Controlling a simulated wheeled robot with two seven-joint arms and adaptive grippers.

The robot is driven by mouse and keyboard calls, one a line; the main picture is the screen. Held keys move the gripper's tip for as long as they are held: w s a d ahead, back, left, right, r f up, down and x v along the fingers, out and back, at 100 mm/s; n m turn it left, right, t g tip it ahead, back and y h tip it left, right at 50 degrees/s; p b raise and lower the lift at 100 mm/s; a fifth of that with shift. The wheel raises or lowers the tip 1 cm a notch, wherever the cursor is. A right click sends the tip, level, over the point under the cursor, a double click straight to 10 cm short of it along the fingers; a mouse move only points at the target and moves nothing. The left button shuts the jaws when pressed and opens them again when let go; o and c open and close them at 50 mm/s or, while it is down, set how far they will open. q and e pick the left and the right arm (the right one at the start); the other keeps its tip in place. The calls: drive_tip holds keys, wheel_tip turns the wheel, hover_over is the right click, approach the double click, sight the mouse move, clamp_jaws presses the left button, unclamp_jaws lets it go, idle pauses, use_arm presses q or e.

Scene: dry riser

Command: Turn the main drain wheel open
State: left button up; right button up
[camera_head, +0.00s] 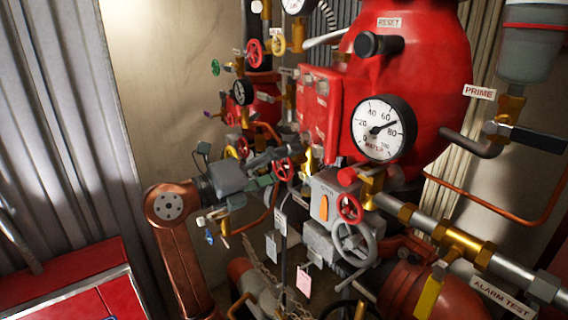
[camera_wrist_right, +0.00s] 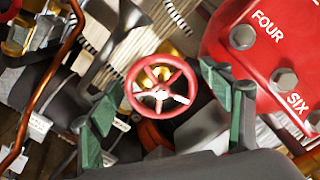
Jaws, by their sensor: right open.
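A small red handwheel (camera_wrist_right: 160,88) with spokes stands between my right gripper's (camera_wrist_right: 163,98) two green-padded fingers in the right wrist view. The fingers are apart, with gaps visible on both sides of the rim. I cannot read a main drain label, and I cannot tell how far the wheel is turned.
A red riser body with a white gauge (camera_head: 383,129) stands right of the gripper. Another red wheel (camera_head: 349,208) and a grey wheel (camera_head: 354,242) sit lower right. A copper-coloured pipe and hanging tags (camera_head: 304,279) crowd the area. A red cabinet (camera_head: 72,284) stands lower left.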

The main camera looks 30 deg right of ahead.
drive_tip(key=shift+c, duration=0.5)
drive_tip(key=c, duration=1.1)
drive_tip(key=shift+o, duration=0.2)
